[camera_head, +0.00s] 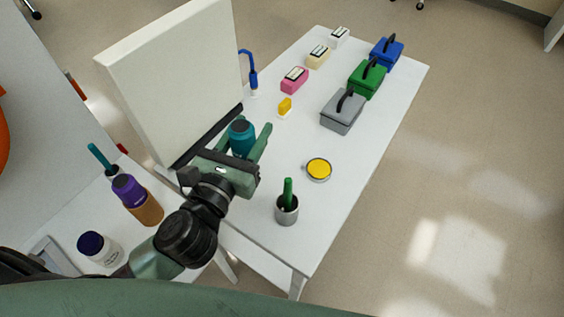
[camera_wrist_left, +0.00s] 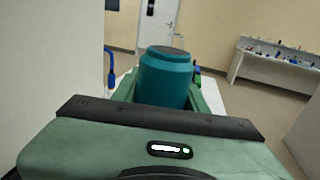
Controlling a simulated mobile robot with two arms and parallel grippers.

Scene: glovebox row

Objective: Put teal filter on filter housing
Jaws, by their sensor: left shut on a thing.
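The teal filter (camera_head: 242,138) is a rounded cylinder with a darker top. My left gripper (camera_head: 252,130) is shut on it, with one green finger on each side, and holds it upright by the white panel's right edge, over the table. In the left wrist view the teal filter (camera_wrist_left: 166,78) stands between the fingers, its lower part hidden by the gripper body. I cannot tell for sure which thing is the filter housing. A round yellow-topped disc (camera_head: 318,169) lies on the table to the right of the gripper. My right gripper is not in view.
A tall white panel (camera_head: 170,70) stands close left of the gripper. A grey cup (camera_head: 287,212) with a green stick is at the near end of the white table (camera_head: 300,245). Coloured boxes (camera_head: 367,78) line the far right. A purple-topped bottle (camera_head: 130,190) stands at left.

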